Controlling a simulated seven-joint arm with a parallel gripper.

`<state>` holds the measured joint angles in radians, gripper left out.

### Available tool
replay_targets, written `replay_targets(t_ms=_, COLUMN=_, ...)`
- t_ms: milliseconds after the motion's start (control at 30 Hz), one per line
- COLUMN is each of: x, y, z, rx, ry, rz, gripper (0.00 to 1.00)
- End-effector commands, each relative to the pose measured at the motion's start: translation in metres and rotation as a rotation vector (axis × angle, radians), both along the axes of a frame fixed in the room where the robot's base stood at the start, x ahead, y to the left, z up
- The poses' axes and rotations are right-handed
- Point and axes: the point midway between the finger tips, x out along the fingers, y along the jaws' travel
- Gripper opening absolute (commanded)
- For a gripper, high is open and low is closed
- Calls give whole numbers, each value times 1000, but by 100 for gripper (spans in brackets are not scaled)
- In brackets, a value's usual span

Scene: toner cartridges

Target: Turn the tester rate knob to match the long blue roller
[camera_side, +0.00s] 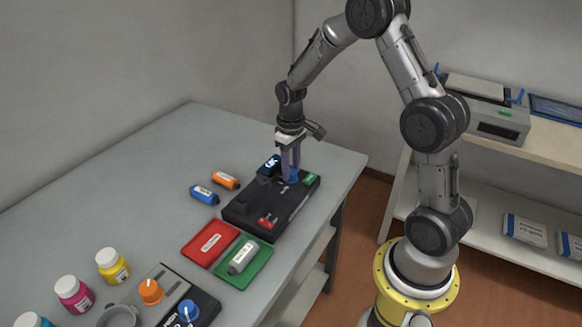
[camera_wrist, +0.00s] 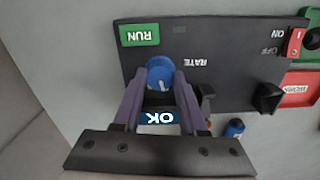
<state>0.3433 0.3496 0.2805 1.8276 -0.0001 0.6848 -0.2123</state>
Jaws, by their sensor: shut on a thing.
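The black tester (camera_side: 240,212) lies on the table, and its face also shows in the wrist view (camera_wrist: 225,75). Its blue rate knob (camera_wrist: 160,70) sits beside the RATE label, with a white mark on the side toward my gripper. My gripper (camera_side: 291,176) points down at the tester's far end and is shut on this knob, one finger on each side. The tester's small display (camera_wrist: 159,117) reads OK. A blue roller (camera_side: 204,194) lies on the table left of the tester, near an orange roller (camera_side: 225,180). No roller is in the tester's cradle (camera_wrist: 268,97).
The tester has a green RUN button (camera_wrist: 139,34) and a red ON/OFF switch (camera_wrist: 294,42). Bottles (camera_side: 112,265) and a second knobbed unit (camera_side: 175,293) stand nearer the camera.

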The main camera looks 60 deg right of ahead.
Motion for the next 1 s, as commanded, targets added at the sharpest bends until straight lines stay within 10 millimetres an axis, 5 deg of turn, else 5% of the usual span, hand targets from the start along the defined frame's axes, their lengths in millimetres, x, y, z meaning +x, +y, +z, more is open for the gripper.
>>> replay_targets(t_ms=500, x=1, y=0, z=2, rx=-2, ry=-5, rz=20, gripper=0)
replay_targets(t_ms=533, x=1, y=0, z=2, rx=-2, ry=-5, rz=20, gripper=47)
replay_targets(t_ms=667, x=1, y=0, z=1, rx=-1, ry=-3, rz=20, gripper=70)
replay_targets(t_ms=1000, x=1, y=0, z=2, rx=0, ry=-2, rz=20, gripper=72)
